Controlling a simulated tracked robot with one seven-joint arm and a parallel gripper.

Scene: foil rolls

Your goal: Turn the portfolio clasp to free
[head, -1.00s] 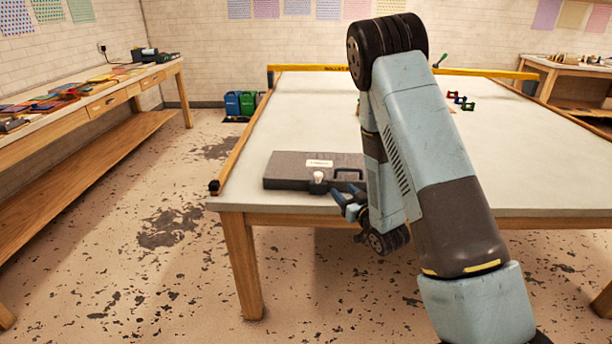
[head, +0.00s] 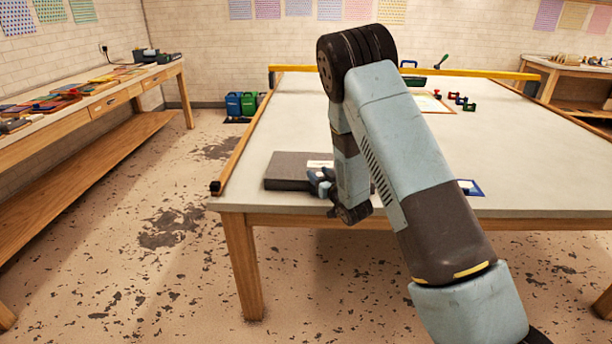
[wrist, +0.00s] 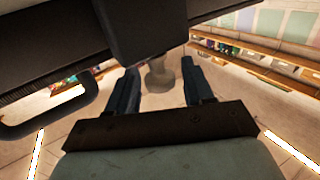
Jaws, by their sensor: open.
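The dark grey portfolio (head: 288,168) lies flat near the front left of the white table, with a pale label on top. In the wrist view its dark side (wrist: 60,45) fills the upper left, with a black handle (wrist: 45,128). A pale grey clasp knob (wrist: 160,76) projects from the portfolio's front. My gripper (head: 322,180) is at the portfolio's front edge and hides the clasp in the head view. In the wrist view my gripper (wrist: 160,68) is open, one finger on each side of the knob, with visible gaps.
The table (head: 290,125) is bare left of and behind the portfolio. A blue-edged item (head: 470,187) lies to the right, beside my arm. Small coloured clamp-like pieces (head: 460,101) stand farther back. A wooden rail (head: 245,140) runs along the left edge.

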